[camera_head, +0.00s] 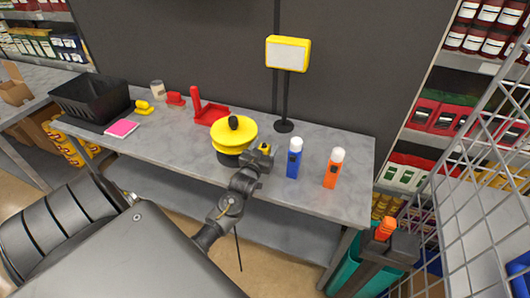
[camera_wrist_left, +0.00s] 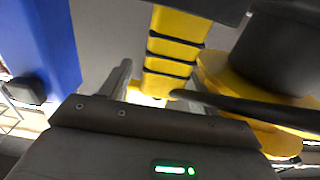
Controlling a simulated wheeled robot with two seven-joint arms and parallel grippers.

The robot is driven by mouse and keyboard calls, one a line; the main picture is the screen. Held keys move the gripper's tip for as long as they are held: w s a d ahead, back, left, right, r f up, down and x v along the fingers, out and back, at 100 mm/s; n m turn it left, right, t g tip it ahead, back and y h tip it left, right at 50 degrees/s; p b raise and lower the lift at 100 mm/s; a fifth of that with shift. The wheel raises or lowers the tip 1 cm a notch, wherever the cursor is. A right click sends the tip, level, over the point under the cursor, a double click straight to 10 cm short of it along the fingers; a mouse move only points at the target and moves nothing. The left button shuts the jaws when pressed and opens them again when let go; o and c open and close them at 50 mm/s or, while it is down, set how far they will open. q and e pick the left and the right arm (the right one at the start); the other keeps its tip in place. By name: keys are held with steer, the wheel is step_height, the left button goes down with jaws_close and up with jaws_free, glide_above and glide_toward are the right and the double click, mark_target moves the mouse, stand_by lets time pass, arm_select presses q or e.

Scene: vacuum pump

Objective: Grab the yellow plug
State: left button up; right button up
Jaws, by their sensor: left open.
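The yellow plug (camera_head: 265,147) stands between the yellow pump and the blue bottle, partly hidden by my left gripper. In the left wrist view, the plug (camera_wrist_left: 172,48) is a yellow block with black bands. My left gripper (camera_head: 260,158) is low over the front of the table, just right of the pump. Its fingers (camera_wrist_left: 160,90) are open, with the lower end of the plug seen between them. I cannot tell whether they touch it. The yellow pump (camera_head: 232,131) has a round top and a black knob.
A blue bottle (camera_head: 294,160) and an orange bottle (camera_head: 333,168) stand close to the right. A yellow-framed sign (camera_head: 288,52) stands behind. A red tool (camera_head: 211,114), a pink pad (camera_head: 121,128) and a black crate (camera_head: 93,98) are farther left. The right table end is clear.

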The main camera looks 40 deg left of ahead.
arm_select(q)
steer(key=shift+c, duration=0.5)
jaws_close()
steer(key=shift+r, duration=0.1)
steer(key=shift+r+b, duration=0.4)
steer(key=shift+r, duration=0.05)
steer(key=s+a+r+b, duration=0.2)
steer(key=s+r+b, duration=0.2)
steer(key=s+r, duration=0.8)
steer(key=shift+s, duration=0.95)
